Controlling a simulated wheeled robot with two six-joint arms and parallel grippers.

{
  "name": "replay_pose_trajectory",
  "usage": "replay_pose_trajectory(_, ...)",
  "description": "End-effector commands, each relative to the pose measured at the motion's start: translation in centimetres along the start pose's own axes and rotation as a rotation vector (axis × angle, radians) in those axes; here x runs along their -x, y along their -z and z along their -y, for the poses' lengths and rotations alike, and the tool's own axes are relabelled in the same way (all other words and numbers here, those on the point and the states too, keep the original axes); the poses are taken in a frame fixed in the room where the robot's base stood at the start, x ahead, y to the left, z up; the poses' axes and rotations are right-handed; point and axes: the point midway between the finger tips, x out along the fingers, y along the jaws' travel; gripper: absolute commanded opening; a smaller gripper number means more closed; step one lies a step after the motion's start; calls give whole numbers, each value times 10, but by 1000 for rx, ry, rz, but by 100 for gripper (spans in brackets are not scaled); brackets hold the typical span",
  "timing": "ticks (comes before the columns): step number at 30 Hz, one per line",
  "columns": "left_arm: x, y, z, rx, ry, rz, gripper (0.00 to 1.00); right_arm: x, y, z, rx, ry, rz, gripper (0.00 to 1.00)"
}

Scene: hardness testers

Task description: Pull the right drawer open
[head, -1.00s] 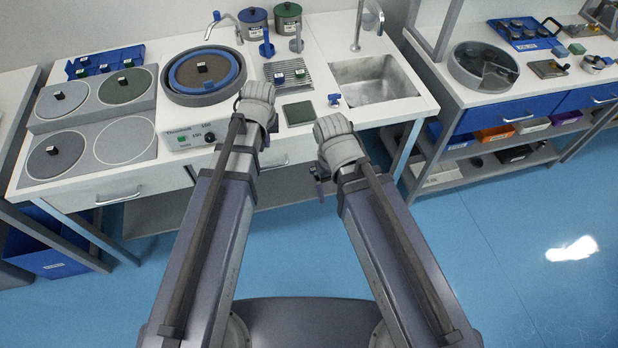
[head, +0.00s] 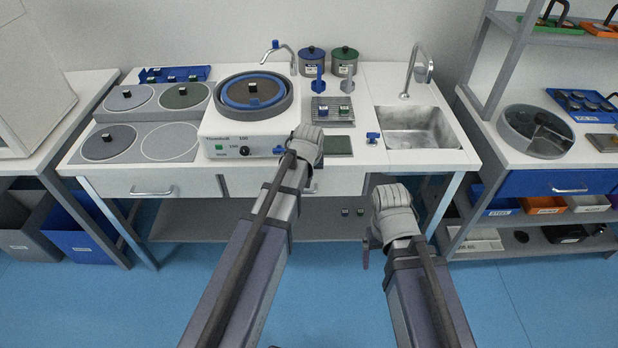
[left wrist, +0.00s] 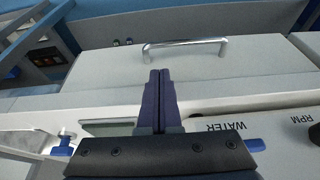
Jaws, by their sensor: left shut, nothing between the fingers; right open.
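The right drawer (head: 342,184) is a white front under the bench, and it looks shut. In the head view its silver handle (head: 312,188) is mostly hidden behind my left gripper (head: 306,145). In the left wrist view the whole handle (left wrist: 185,44) shows on the drawer front (left wrist: 110,70). My left gripper (left wrist: 160,85) has its dark fingers together and empty, in front of the drawer and pointing toward the handle, apart from it. My right gripper (head: 366,252) is open and empty, low in front of the bench, right of the drawer.
The left drawer (head: 110,187) is shut. The bench carries a grinder (head: 225,125), a sink (head: 415,140) and a green plate (head: 338,146). A lower shelf (head: 220,225) runs beneath. Another bench with blue drawers (head: 540,183) stands at right. The blue floor ahead is clear.

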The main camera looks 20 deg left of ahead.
Motion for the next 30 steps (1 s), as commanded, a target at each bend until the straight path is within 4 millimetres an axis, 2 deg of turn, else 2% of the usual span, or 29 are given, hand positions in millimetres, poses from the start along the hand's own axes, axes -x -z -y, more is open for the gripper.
replay_pose_trajectory(1,-14,-1,0,0,0,0,0,-13,1,1,0,0,0,86)
replay_pose_trajectory(13,-70,-1,0,0,0,0,0,-65,4,6,0,0,0,86)
replay_pose_trajectory(18,-77,0,0,-1,0,0,0,-72,4,7,0,0,0,86)
replay_pose_trajectory(30,-76,0,0,-1,0,0,0,-71,4,7,0,0,0,86)
